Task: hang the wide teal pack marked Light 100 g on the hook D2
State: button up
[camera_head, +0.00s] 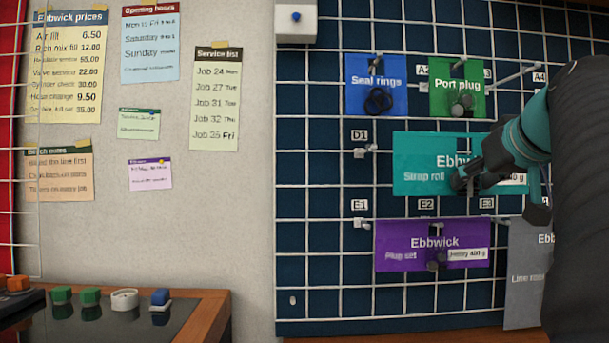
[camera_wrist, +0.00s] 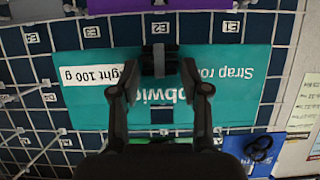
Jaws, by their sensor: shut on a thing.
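The wide teal pack (camera_head: 415,175) hangs level in front of the pegboard, held in my gripper (camera_head: 465,182), whose dark jaws are shut on its middle. In the wrist view the pack (camera_wrist: 238,60) appears upside down with its "Light 100 g" label partly covered by a finger. My gripper (camera_wrist: 160,62) is shut at its centre there. A dark square opening (camera_wrist: 161,116) shows in the pack; I see no hook through it. Label D1 and its hook (camera_head: 365,152) are just left of the pack. Hook D2 is not visible, apparently behind the pack.
Above hang a blue Seal rings pack (camera_head: 360,78) and a green Port plug pack (camera_head: 443,90). Below are a purple Ebbwick pack (camera_head: 400,258) and a grey pack (camera_head: 522,290). Hook E1 (camera_head: 361,223) is empty. My arm covers the right side.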

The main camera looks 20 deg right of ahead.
jog(key=w+d+f+p, duration=0.1)
jog(key=w, duration=0.5)
jog(key=shift+w+d, duration=0.15)
jog(key=shift+d, duration=0.05)
dwell(0.6)
dwell(0.6)
jog(key=o, duration=1.3)
jog(key=shift+c, duration=0.2)
